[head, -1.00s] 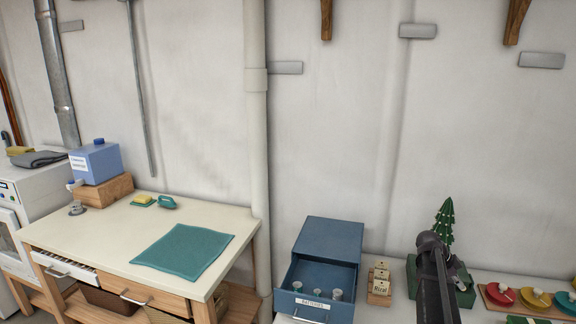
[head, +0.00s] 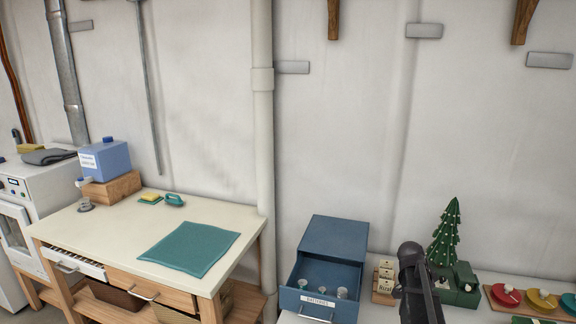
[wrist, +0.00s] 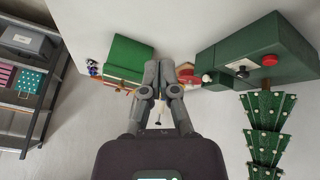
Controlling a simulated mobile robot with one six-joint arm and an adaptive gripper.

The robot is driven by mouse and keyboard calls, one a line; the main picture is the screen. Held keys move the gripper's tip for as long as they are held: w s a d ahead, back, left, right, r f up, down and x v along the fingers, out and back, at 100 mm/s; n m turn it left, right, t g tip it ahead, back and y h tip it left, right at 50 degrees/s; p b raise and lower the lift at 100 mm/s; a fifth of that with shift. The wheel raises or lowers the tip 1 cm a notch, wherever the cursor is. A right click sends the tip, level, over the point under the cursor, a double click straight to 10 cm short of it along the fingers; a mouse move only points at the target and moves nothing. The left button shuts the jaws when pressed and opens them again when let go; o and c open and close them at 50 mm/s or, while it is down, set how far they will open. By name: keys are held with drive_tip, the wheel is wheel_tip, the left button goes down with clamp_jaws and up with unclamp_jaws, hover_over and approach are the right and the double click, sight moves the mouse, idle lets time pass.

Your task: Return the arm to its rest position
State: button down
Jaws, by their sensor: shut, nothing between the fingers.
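My gripper (wrist: 160,72) shows in the wrist view with its two fingers together, shut and empty. In the head view a dark part of my arm rises at the lower right, in front of the shelf with the small green tree, and my fingertips cannot be made out there. The small green tree (head: 446,233) stands behind and to the right of my arm. In the wrist view the tree (wrist: 265,125) hangs at the right, below a green box (wrist: 258,50) with a red knob.
A blue box with an open drawer (head: 320,301) holds several small cylinders, left of my arm. Coloured discs (head: 542,299) lie at the far right. A worktable with a teal mat (head: 190,248) is at the left, mostly clear.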

drive_tip(key=s+a+n+y, duration=0.2)
drive_tip(key=s+a+n, duration=0.2)
drive_tip(key=a, duration=0.5)
drive_tip(key=s+a+f+n+y, duration=0.1)
drive_tip(key=s+a+n+y, duration=0.1)
drive_tip(key=s+a+n, duration=0.3)
drive_tip(key=s+a+f+n+t+y, duration=0.1)
drive_tip(key=s+a+n, duration=0.4)
drive_tip(key=a, duration=0.8)
drive_tip(key=shift+a+f+n+y, duration=0.3)
drive_tip(key=shift+n+y, duration=0.1)
drive_tip(key=shift+n, duration=0.4)
